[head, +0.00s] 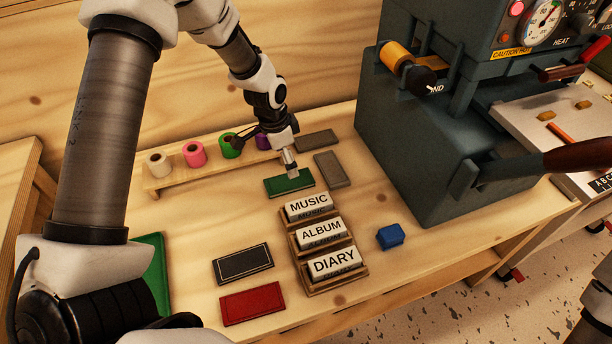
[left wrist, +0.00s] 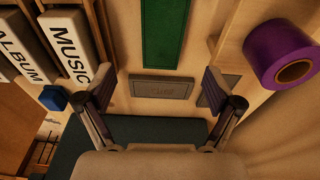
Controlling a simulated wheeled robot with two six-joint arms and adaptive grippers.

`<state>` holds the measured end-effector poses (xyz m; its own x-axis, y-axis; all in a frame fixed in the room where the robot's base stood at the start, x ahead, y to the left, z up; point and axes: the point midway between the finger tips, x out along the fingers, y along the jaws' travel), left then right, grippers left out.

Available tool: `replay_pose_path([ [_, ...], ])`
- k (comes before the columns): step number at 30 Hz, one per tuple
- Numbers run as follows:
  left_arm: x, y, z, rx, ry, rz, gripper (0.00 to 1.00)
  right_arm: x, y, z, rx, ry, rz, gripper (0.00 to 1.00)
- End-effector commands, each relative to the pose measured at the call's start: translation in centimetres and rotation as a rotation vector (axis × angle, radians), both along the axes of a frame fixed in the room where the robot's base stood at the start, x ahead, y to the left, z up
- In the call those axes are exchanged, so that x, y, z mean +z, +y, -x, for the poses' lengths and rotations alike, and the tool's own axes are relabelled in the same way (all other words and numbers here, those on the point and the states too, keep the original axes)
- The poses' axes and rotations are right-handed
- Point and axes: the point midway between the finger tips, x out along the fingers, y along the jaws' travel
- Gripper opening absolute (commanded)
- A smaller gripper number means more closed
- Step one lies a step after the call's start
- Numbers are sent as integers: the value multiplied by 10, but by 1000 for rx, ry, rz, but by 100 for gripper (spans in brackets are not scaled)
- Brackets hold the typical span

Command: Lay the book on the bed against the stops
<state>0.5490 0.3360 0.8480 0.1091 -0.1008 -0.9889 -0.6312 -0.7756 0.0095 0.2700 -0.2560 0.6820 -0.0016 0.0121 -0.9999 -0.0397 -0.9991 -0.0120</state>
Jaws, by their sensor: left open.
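Small flat books lie on the wooden table. A green one (head: 285,186) lies below my left gripper (head: 291,170), and its strip shows at the top of the left wrist view (left wrist: 163,35). My left gripper is open and empty, apart from the books. A grey book (left wrist: 160,88) shows between its fingers in the wrist view. Black (head: 242,264) and red (head: 252,304) books lie nearer. A light plate (head: 525,115) with small brass blocks (head: 545,115), perhaps the bed and stops, sits right of the machine. My right gripper is out of view.
The dark press (head: 410,150) stands on the table's right. A wooden rack holds foil rolls, including a purple one (left wrist: 285,55). A stepped holder carries label blocks MUSIC (head: 308,203), ALBUM and DIARY. A blue block (head: 390,236) sits beside it.

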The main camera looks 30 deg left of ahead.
Motion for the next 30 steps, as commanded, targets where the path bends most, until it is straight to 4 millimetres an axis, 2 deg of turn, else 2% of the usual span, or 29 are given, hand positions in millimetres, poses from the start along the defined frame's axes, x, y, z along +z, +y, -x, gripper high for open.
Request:
replay_pose_path([
  [8,-34,0,-3,-27,-5,-13,92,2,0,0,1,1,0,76],
  [12,-60,1,0,-25,-2,-13,92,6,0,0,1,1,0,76],
  [15,-75,-1,-3,-25,-4,-12,92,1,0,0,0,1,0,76],
  [22,-78,-1,-4,-24,-5,-12,92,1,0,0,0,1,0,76],
  [23,-78,-1,-4,-25,-5,-12,88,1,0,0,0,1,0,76],
  [24,-78,-1,-4,-24,-4,-11,74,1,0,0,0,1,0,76],
  [28,-78,-1,-4,-24,-4,-11,28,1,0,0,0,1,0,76],
  [30,-78,-1,-4,-24,-4,-11,26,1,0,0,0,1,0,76],
])
